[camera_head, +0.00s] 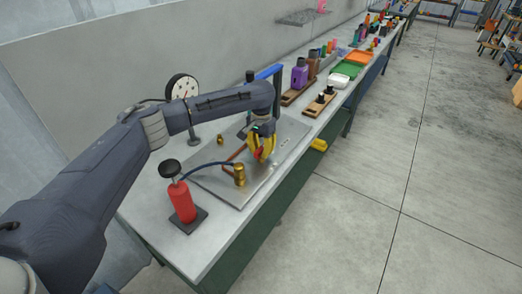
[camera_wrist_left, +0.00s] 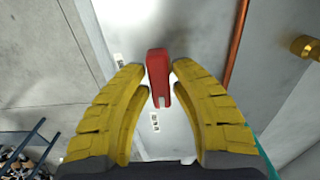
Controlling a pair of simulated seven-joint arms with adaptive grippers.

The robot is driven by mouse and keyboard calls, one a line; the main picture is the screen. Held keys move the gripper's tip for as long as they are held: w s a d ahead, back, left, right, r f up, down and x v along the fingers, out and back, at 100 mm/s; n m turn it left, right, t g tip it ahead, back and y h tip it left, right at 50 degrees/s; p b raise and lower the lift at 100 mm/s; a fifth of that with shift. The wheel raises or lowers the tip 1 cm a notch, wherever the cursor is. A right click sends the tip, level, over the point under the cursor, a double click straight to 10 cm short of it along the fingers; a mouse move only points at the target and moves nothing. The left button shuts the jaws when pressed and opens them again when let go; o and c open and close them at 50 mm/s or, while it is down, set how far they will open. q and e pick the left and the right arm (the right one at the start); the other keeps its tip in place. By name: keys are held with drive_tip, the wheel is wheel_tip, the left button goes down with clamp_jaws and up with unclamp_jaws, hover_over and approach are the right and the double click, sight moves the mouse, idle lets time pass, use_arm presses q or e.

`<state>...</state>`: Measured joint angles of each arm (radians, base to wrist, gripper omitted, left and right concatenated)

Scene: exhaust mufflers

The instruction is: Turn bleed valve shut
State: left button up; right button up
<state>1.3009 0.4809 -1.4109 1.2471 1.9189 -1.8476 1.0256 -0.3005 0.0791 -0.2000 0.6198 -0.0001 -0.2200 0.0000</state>
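A red lever (camera_head: 258,154), apparently the bleed valve's handle, stands over the grey plate (camera_head: 212,187) on the bench. In the left wrist view the red lever (camera_wrist_left: 158,72) sits between my yellow fingertips, with a narrow gap on each side. My left gripper (camera_head: 263,147) is open around it, pointing down; in the left wrist view its fingers (camera_wrist_left: 159,72) curve in toward the lever. The valve body under the lever is mostly hidden in the head view. My right gripper is not in view.
A brass fitting (camera_head: 239,175) with a blue hose stands close by, linked to a red hand pump (camera_head: 182,202). A copper pipe (camera_wrist_left: 237,40) runs beside the lever. A dial gauge (camera_head: 183,90) stands behind my arm. Wooden blocks, bottles and trays (camera_head: 359,58) fill the far bench.

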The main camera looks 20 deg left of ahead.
use_arm(q)
clamp_jaws()
drive_tip(key=shift+m, duration=0.3)
drive_tip(key=m, duration=0.3)
drive_tip(key=shift+m, duration=0.4)
drive_tip(key=m, duration=0.3)
drive_tip(key=shift+m, duration=0.3)
drive_tip(key=m, duration=0.5)
drive_tip(key=shift+m, duration=2.4)
